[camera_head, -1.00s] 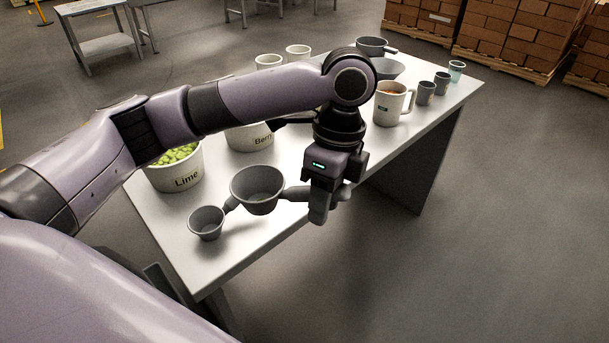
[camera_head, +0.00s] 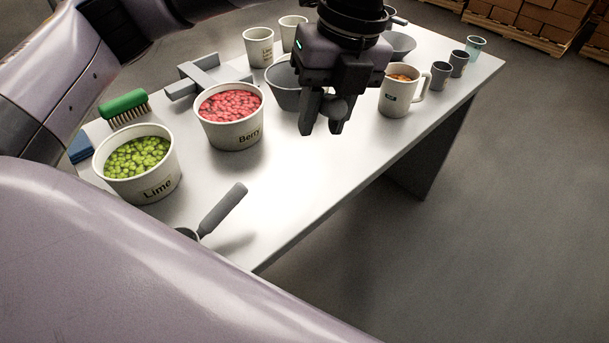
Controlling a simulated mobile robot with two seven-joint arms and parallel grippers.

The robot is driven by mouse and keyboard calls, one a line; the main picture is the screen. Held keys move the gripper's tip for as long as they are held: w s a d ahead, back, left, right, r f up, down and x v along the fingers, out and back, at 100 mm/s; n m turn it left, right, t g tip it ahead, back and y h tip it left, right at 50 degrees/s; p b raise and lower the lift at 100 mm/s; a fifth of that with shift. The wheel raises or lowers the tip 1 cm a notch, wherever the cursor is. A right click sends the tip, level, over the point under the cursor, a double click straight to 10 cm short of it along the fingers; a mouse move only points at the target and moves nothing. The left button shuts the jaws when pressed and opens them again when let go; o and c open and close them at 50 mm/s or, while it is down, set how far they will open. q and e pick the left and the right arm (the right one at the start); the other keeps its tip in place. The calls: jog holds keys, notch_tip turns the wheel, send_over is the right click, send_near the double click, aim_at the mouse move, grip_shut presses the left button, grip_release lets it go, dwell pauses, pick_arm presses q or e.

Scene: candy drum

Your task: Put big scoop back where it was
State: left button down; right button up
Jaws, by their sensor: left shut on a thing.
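The big scoop (camera_head: 283,88) is a grey round bowl with a handle, in the head view just right of the berry tub. My left gripper (camera_head: 324,122) is shut on its handle, whose rounded end shows between the fingers. The gripper hides part of the bowl, and I cannot tell whether the bowl touches the table. A smaller grey scoop (camera_head: 222,210) lies near the table's front edge, its handle pointing up and right. Its cup is mostly hidden by my arm. My right gripper is not in view.
On the white table (camera_head: 300,180) stand the lime tub (camera_head: 155,188), berry tub (camera_head: 230,137), green brush (camera_head: 124,104), grey cross-shaped stand (camera_head: 196,80) and pale mug (camera_head: 397,100). Cups and a grey bowl (camera_head: 401,45) stand farther back. The front middle is clear.

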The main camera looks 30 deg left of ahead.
pick_arm(q)
notch_tip(320, 180, down, 20)
jog(key=b, duration=0.1)
jog(key=shift+r+b, duration=0.2)
jog(key=shift+b, duration=0.1)
jog(key=shift+s, duration=0.1)
jog(key=c, duration=0.8)
grip_release()
jog(key=r, duration=0.4)
jog(key=d+r, duration=0.1)
jog(key=r, duration=0.3)
jog(key=w+d+r, duration=0.1)
jog(key=r, duration=0.3)
jog(key=shift+f, duration=0.15)
